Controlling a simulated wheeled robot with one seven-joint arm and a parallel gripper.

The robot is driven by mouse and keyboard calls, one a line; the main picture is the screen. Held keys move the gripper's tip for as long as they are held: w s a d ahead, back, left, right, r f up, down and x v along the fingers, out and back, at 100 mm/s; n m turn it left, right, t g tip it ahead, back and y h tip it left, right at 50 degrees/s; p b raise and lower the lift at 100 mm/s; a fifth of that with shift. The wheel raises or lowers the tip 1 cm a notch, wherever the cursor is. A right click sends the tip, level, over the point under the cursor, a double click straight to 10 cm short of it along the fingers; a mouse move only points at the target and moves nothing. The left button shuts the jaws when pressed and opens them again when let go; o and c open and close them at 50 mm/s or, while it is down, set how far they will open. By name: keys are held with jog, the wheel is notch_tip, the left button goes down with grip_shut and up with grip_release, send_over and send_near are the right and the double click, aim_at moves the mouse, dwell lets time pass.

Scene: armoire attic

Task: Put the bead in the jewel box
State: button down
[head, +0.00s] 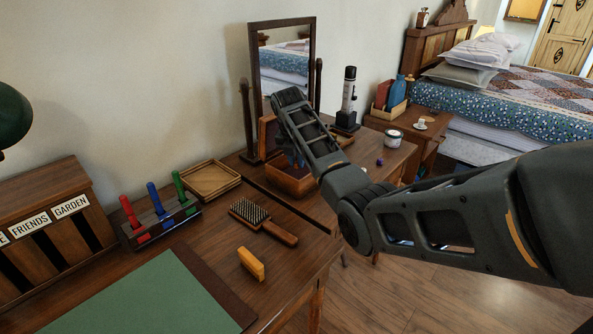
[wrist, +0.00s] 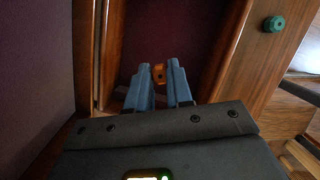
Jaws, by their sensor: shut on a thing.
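An orange bead (wrist: 159,73) sits between the fingertips of my gripper (wrist: 160,80) in the wrist view; the fingers are shut on it. The wooden jewel box (head: 288,180) stands on the dressing table below the mirror, with its lid (head: 268,136) raised. In the wrist view the fingers point into the box, between its wooden walls (wrist: 222,50), over the dark purple lining. I cannot tell how far the bead is above the lining. In the head view my forearm hides part of the box, and the bead cannot be seen there.
A teal bead (wrist: 274,23) lies outside the box. A small purple object (head: 379,161) and a white jar (head: 393,138) are to the right. A mirror (head: 285,70) stands behind. A hairbrush (head: 262,220), an orange block (head: 251,264) and a wooden tray (head: 211,180) lie nearer.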

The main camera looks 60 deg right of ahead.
aim_at(296, 165)
jog(key=shift+f, duration=2)
jog(key=shift+f, duration=0.1)
jog(key=c, duration=1)
grip_release()
jog(key=v, duration=1.2)
jog(key=shift+p, duration=0.4)
